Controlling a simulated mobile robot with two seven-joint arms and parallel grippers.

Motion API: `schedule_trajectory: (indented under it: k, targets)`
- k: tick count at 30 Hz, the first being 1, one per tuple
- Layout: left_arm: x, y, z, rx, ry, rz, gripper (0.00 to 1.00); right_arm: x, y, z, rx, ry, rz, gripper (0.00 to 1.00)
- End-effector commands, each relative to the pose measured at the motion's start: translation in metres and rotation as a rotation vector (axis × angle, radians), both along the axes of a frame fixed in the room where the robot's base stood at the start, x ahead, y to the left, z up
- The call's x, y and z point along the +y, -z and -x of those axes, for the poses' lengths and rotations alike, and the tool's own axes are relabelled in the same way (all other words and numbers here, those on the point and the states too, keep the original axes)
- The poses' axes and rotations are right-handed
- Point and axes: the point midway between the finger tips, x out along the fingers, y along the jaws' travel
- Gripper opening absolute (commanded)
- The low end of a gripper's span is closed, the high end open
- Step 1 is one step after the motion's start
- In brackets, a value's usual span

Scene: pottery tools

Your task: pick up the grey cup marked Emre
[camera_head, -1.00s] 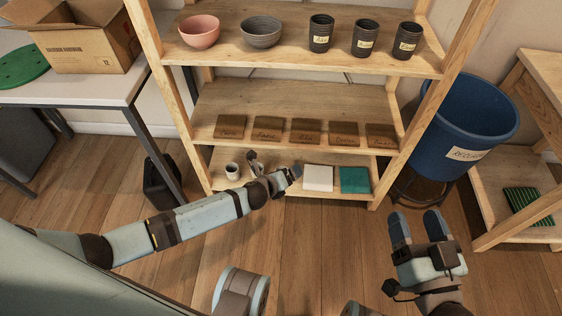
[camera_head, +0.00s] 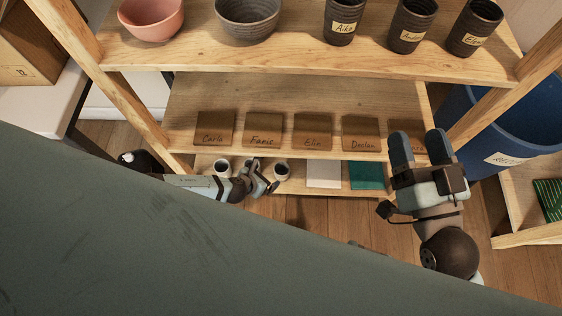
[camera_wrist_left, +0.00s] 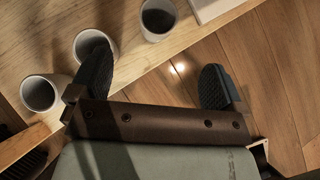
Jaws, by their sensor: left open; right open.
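Three dark grey labelled cups stand on the top shelf in the head view: left (camera_head: 341,20), middle (camera_head: 411,26) and right (camera_head: 474,28). The right cup's label seems to start with "E"; the rest is unclear. On the bottom shelf stand pale cups, one left (camera_head: 222,164) and one right (camera_head: 282,170) of my left gripper (camera_head: 263,178). The left wrist view shows three pale cups (camera_wrist_left: 158,18) (camera_wrist_left: 90,44) (camera_wrist_left: 41,93); no name is readable on them. My left gripper is open, one finger overlapping the middle cup; contact is unclear. My right gripper (camera_head: 420,148) is open and empty.
A pink bowl (camera_head: 152,18) and a grey bowl (camera_head: 247,16) share the top shelf. Several wooden name plaques (camera_head: 313,131) lie on the middle shelf. A white block (camera_head: 324,173) and a green one (camera_head: 367,175) lie on the bottom shelf. A blue bin (camera_head: 525,120) stands right.

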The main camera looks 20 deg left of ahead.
Motion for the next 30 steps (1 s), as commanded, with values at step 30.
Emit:
schedule_trajectory:
  k: [30]
  targets:
    - [-0.034,0.098,-0.078,-0.002,-0.002,0.003,0.95,0.001,0.091,-0.012,0.14,-0.069,0.193,0.65]
